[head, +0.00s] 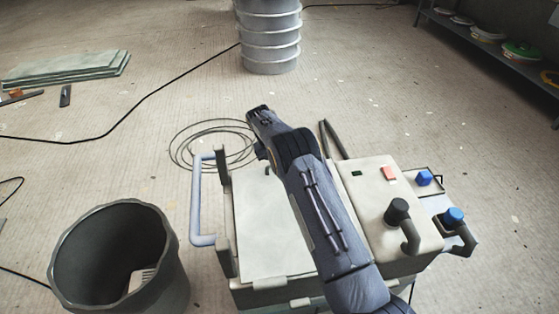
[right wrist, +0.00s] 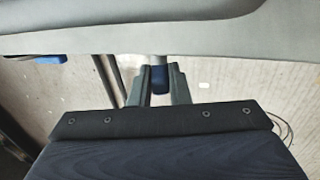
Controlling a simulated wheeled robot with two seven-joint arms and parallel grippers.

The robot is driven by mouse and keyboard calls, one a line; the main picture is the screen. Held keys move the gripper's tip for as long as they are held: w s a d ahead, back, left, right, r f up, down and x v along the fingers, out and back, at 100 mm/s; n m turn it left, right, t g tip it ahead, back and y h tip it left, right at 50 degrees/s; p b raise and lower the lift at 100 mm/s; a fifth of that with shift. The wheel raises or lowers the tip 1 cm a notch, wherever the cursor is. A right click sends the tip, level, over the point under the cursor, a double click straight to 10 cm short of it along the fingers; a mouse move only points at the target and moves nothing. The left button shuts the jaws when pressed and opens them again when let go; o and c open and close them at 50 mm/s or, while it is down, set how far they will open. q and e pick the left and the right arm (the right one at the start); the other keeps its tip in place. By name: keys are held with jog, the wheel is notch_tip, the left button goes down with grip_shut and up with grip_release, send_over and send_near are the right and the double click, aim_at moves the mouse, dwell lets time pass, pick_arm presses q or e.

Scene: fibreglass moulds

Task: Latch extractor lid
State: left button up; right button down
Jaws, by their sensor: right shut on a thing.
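The extractor (head: 255,292) stands on the floor at the bottom centre of the head view. Its pale flat lid (head: 262,235) looks closed down. My right arm crosses over the lid and hides part of it. In the head view my right gripper's fingertips are hidden beyond the arm's end. In the right wrist view my right gripper (right wrist: 158,82) is shut on a small dark blue latch piece (right wrist: 160,77), at the edge of a pale grey body (right wrist: 220,38). Another blue piece (right wrist: 50,59) sits farther left along that edge. My left gripper is not in view.
A dark open bin (head: 75,225) stands left of the extractor. A blue-grey bar handle (head: 198,205) sticks out at its left side. A pale control box (head: 375,185) with dark knobs is at the right. Coiled cable (head: 190,135) lies behind; a ribbed duct (head: 270,40) stands farther back.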

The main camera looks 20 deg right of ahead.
jog(key=shift+w+a+f+g+h+b, duration=0.15)
jog(key=shift+h+b, duration=0.1)
jog(key=shift+h, duration=0.3)
jog(key=shift+s+a+f+g+h+b, duration=0.1)
jog(key=shift+a+g+h+b, duration=0.1)
jog(key=shift+h, duration=0.35)
jog(key=shift+w+a+h+b, duration=0.1)
jog(key=shift+h+b, duration=0.5)
jog(key=shift+h, duration=0.2)
jog(key=c, duration=1.4)
grip_release()
jog(key=shift+o, duration=0.2)
jog(key=shift+r, duration=0.15)
jog(key=p+v, duration=0.2)
jog(key=v, duration=0.5)
jog(key=shift+a+r, duration=0.25)
jog(key=shift+w, duration=0.1)
